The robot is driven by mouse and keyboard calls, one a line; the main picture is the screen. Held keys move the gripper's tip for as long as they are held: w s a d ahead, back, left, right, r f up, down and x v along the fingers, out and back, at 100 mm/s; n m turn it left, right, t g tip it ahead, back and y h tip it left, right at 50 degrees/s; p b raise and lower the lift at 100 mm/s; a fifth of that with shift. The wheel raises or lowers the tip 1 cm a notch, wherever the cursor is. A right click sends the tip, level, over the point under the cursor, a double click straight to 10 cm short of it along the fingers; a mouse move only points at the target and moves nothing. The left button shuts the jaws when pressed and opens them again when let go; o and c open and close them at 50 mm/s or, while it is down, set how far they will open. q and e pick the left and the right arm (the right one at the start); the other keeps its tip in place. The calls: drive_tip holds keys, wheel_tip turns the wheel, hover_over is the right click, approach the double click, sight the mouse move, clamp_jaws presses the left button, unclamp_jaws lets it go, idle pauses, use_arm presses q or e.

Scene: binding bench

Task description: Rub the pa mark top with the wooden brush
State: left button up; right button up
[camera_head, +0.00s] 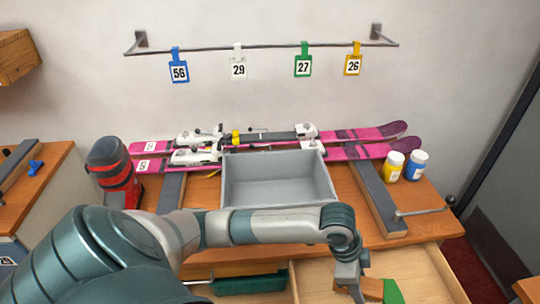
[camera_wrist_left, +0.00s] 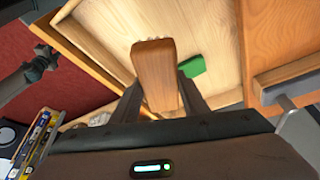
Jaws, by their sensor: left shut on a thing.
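My left gripper (camera_head: 350,283) is over the open drawer (camera_head: 430,275) at the front right of the bench. It is shut on the wooden brush (camera_wrist_left: 155,68), a brown block between the fingers in the left wrist view, with pale bristle tips just showing at its far end. In the head view the brush (camera_head: 372,288) shows partly beside the fingers. Two pink skis (camera_head: 375,142) with white bindings lie along the back of the bench. I cannot make out which spot is the pa mark top. My right gripper is not in view.
A green thing (camera_head: 393,292) lies in the drawer by the brush. A grey bin (camera_head: 275,180) stands mid-bench before the skis. A red and black tool (camera_head: 115,172) is at left; yellow (camera_head: 393,166) and blue (camera_head: 416,166) jars are at right. Number tags (camera_head: 303,66) hang behind.

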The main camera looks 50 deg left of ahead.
use_arm(q)
drive_tip(key=w+a+r+n+t+y, duration=0.1)
drive_tip(key=a+r+n+y, duration=0.1)
drive_tip(key=n, duration=0.4)
drive_tip(key=w+a+r+n+t+y+b, duration=0.1)
drive_tip(key=a+r+n+y, duration=0.1)
drive_tip(key=a+n, duration=0.3)
drive_tip(key=shift+w+r+n, duration=0.4)
drive_tip(key=shift+r+n, duration=0.2)
